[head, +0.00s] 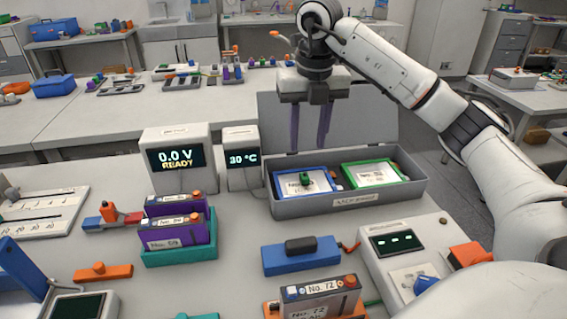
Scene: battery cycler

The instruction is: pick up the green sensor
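The green sensor (305,178) appears to be the small green piece on the blue-framed plate (290,188) in the left part of an open grey case (315,207). My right gripper (309,146) hangs above the left part of the case with its two purple fingers pointing down. The fingers are apart with nothing between them, and their tips look higher than the green piece. My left gripper is not in view.
A green-framed plate (374,174) fills the case's right part, and the raised lid (375,128) stands behind. A 30 °C display (242,158) stands left of the case. A blue block (301,256) and battery No. 72 (320,299) lie in front.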

